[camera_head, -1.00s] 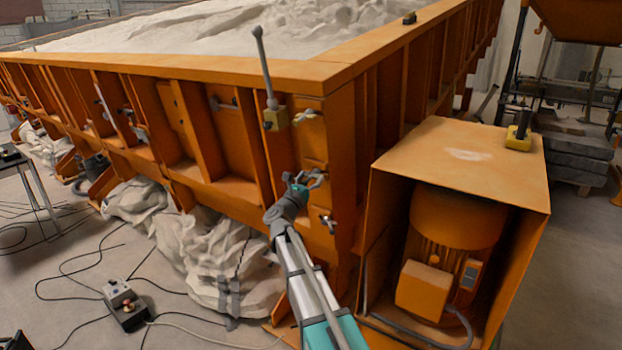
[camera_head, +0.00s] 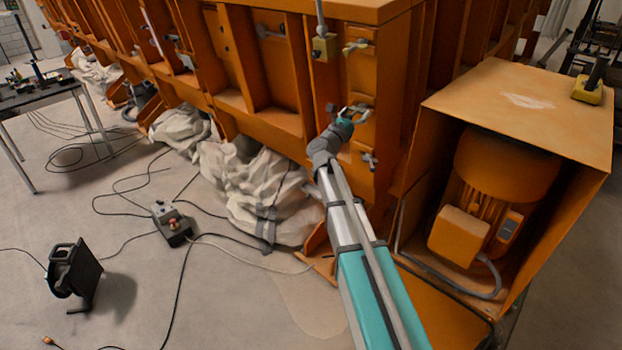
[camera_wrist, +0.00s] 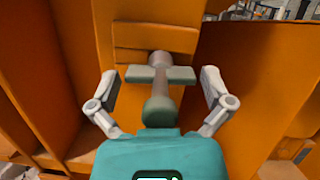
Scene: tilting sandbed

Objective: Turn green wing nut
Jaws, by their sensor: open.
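A grey-green wing nut (camera_wrist: 180,76) with two flat wings sits on the orange panel in the wrist view. Its wings lie roughly level and a rounded stem shows below them. My gripper (camera_wrist: 159,73) is open, with one finger on each side of the wing nut and clear gaps to both wings. In the head view my gripper (camera_head: 354,113) is at the orange corner panel, where it largely hides this wing nut.
A brass-coloured wing nut (camera_head: 356,46) is above my gripper and a grey one (camera_head: 369,158) below. The orange motor housing (camera_head: 520,105) stands close on the right. Orange ribs flank the panel.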

